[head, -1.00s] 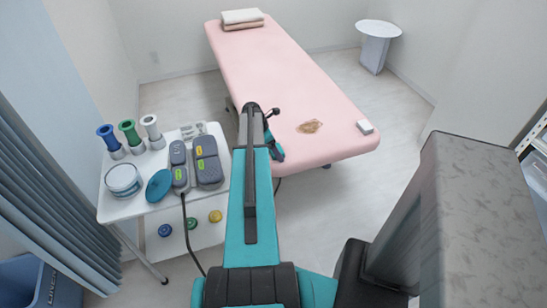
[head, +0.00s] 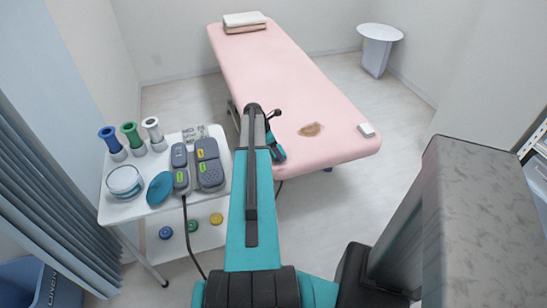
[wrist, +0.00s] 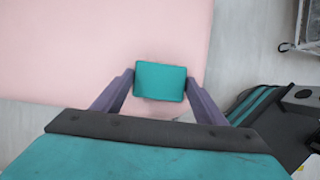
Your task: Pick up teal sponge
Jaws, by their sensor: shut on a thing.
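The teal sponge (wrist: 160,81) shows in the wrist view as a small teal block between the two fingers of my gripper (wrist: 160,84). The fingers touch its left and right sides, so the gripper is shut on it. It is over the edge area of the pink treatment bed (wrist: 60,50); its height above the bed is hard to tell. In the head view my teal arm hides the sponge and most of the gripper.
A brown stain (head: 311,129) and a small white block (head: 366,129) are on the bed (head: 290,80). Folded towels (head: 244,22) lie at its far end. A white cart (head: 140,211) with bottles and devices stands left. A round side table (head: 380,33) stands back right.

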